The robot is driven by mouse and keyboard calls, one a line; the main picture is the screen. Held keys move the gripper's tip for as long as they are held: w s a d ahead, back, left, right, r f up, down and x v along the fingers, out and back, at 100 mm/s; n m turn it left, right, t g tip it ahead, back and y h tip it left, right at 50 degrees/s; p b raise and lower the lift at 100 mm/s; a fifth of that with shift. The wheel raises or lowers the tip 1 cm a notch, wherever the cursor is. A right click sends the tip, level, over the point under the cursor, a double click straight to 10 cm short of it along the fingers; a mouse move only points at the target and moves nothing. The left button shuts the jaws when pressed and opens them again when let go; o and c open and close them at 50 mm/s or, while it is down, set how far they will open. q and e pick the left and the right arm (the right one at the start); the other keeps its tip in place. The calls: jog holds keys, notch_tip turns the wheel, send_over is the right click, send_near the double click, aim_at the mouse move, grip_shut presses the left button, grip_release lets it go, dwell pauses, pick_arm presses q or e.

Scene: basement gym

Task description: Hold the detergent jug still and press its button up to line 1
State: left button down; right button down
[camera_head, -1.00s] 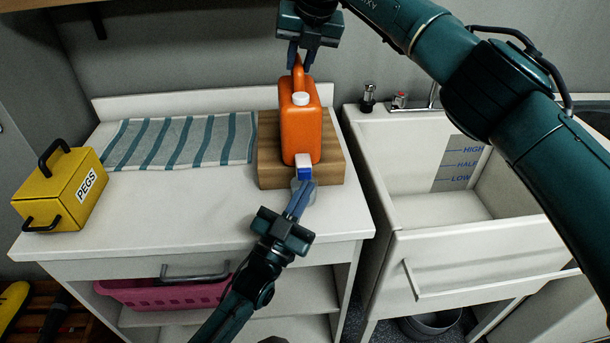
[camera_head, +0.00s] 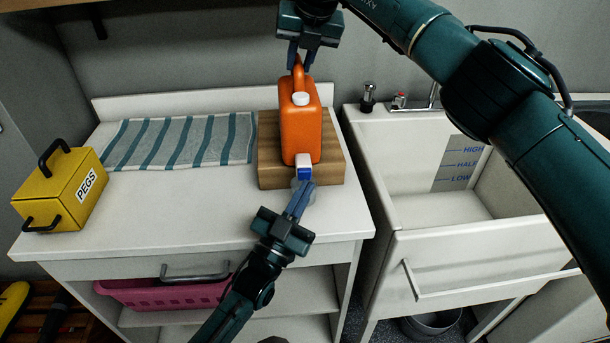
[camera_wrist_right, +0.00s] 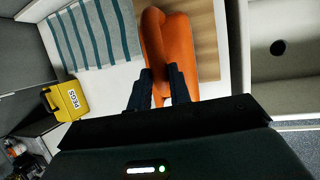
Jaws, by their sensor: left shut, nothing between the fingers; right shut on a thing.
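The orange detergent jug (camera_head: 300,133) with a white cap stands on a wooden block, its white-and-blue button (camera_head: 304,169) facing front. My right gripper (camera_head: 300,64) is shut on the jug's handle from above; the right wrist view shows its fingers (camera_wrist_right: 156,84) on either side of the orange handle of the jug (camera_wrist_right: 170,40). My left gripper (camera_head: 305,184) is shut and empty, its fingertips just below and in front of the button; I cannot tell if they touch it. A pale, see-through cup (camera_head: 296,184) shows partly behind these fingers. Its fill level and lines cannot be made out.
The wooden block (camera_head: 270,165) sits at the right of the white counter (camera_head: 180,205). A striped towel (camera_head: 180,141) and a yellow PEGS box (camera_head: 60,190) lie to the left. A sink (camera_head: 440,208) with level marks is at the right. A pink basket (camera_head: 170,294) is below.

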pick_arm(q)
jog(key=shift+w, duration=0.1)
dwell(0.6)
jog(key=shift+w+r, duration=0.1)
jog(key=shift+w, duration=0.15)
jog(key=shift+w+a+r, duration=0.15)
jog(key=shift+w+r, duration=0.35)
jog(key=shift+w, duration=0.05)
dwell(1.0)
jog(key=shift+s, duration=0.1)
dwell(0.5)
jog(key=shift+s+r, duration=0.1)
dwell(0.4)
jog(key=shift+s+f, duration=0.2)
jog(key=shift+s, duration=1.1)
jog(key=shift+s+f, duration=0.15)
jog(key=shift+s, duration=1.1)
